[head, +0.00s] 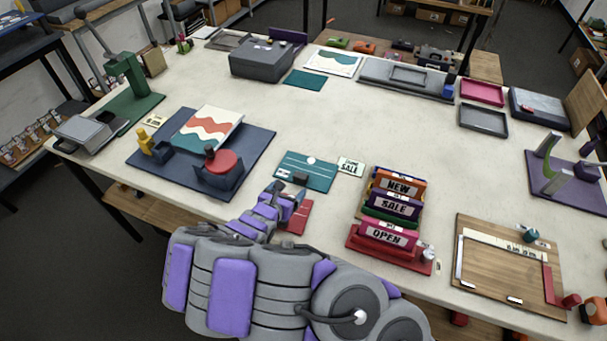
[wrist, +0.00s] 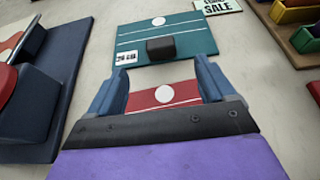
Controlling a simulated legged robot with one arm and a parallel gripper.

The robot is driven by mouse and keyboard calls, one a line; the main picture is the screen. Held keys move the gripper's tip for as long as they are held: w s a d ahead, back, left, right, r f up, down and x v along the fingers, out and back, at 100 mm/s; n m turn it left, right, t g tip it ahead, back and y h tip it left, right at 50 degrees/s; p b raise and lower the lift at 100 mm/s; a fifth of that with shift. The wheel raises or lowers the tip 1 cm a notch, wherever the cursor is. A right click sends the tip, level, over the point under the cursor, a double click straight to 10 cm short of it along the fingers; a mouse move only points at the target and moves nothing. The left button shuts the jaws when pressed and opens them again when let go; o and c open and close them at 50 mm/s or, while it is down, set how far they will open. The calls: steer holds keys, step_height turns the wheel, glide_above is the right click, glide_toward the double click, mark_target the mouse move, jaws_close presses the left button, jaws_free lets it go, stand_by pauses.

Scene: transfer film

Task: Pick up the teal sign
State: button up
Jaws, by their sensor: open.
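The teal sign (head: 308,165) lies flat on the pale table, with a white dot, white lines and a small printed label. It also shows in the wrist view (wrist: 185,36), with a dark block (wrist: 161,48) near its lower edge. My gripper (head: 293,190) is at the sign's near edge in the head view. In the wrist view, my gripper (wrist: 162,76) is open, its blue fingers apart and pointing toward the sign. Nothing is between them except the view of a red sign (wrist: 163,95) below. Whether the fingertips touch the teal sign cannot be told.
A small SALE card (head: 350,166) lies right of the teal sign. A rack of NEW, SALE and OPEN signs (head: 390,206) stands further right. A blue press base (head: 258,150) is at left. A plain teal sheet (head: 304,80) lies at the back. The table's middle is clear.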

mark_target(299, 178)
steer(key=x, duration=0.4)
steer(key=shift+w+d+f+b, duration=0.1)
steer(key=shift+w+d+b, duration=0.05)
steer(key=shift+d+b, duration=0.15)
steer(key=x, duration=0.2)
steer(key=b+x, duration=0.1)
steer(key=x, duration=0.1)
steer(key=shift+a+f, duration=0.25)
steer(key=shift+f, duration=0.05)
steer(key=shift+w+d, duration=0.2)
steer(key=shift+w, duration=0.3)
steer(key=shift+c, duration=0.4)
steer(key=c, duration=1.1)
